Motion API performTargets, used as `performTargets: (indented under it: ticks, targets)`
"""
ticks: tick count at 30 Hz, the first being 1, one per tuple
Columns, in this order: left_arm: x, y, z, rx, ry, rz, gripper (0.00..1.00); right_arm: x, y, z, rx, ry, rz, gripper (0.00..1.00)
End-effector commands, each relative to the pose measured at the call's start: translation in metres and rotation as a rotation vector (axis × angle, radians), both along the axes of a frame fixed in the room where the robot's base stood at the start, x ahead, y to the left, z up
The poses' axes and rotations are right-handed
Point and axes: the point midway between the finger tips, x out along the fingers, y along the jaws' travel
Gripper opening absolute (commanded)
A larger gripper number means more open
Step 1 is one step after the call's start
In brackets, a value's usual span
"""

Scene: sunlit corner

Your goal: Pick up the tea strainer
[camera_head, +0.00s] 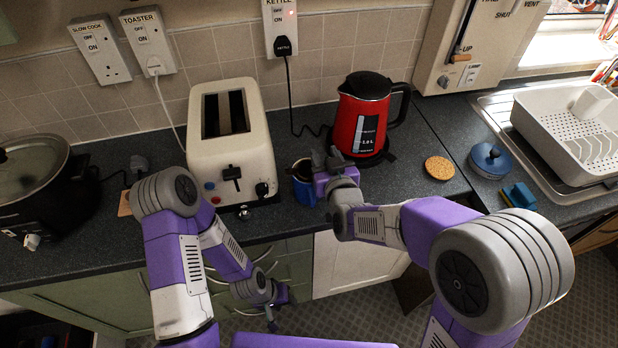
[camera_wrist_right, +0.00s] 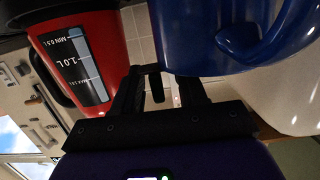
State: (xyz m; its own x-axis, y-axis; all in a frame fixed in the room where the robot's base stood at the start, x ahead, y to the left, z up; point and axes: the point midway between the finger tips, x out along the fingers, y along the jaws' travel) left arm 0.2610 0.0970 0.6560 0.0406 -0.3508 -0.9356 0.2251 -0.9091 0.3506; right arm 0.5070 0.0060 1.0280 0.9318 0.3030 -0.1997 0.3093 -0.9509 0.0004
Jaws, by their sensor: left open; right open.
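I cannot make out the tea strainer with certainty. A small shiny round object (camera_head: 243,212) lies on the worktop in front of the toaster; it is too small to identify. The blue mug (camera_head: 304,188) stands right of the toaster with something dark in its mouth; it also fills the upper right of the right wrist view (camera_wrist_right: 220,40). My right gripper (camera_head: 322,160) is open beside the mug, between it and the kettle. Its fingers (camera_wrist_right: 165,82) show a dark narrow shape between them that I cannot identify. My left gripper (camera_head: 272,318) is open and low, in front of the cabinets.
The red kettle (camera_head: 360,118) stands close behind my right gripper. The cream toaster (camera_head: 230,150) is to the left, and a slow cooker (camera_head: 35,190) further left. A cork coaster (camera_head: 439,168), blue lidded pot (camera_head: 490,160) and dish rack (camera_head: 575,140) are right.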

Motion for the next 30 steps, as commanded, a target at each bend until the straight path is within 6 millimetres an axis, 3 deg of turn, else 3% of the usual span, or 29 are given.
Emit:
performTargets:
  ticks: [9,18,30]
  targets:
    - [0.0002,0.0000,-0.0010,0.000,0.000,0.000,0.43,0.0070,0.0019,-0.0012,0.000,0.000,0.000,0.42]
    - [0.0002,-0.0001,-0.0009,0.000,0.000,0.000,0.43,0.0067,0.0018,-0.0012,0.000,0.000,0.000,0.00]
    - [0.0001,0.0000,-0.0004,0.000,0.000,0.000,0.43,0.0067,0.0019,0.0001,0.000,-0.001,0.000,0.00]
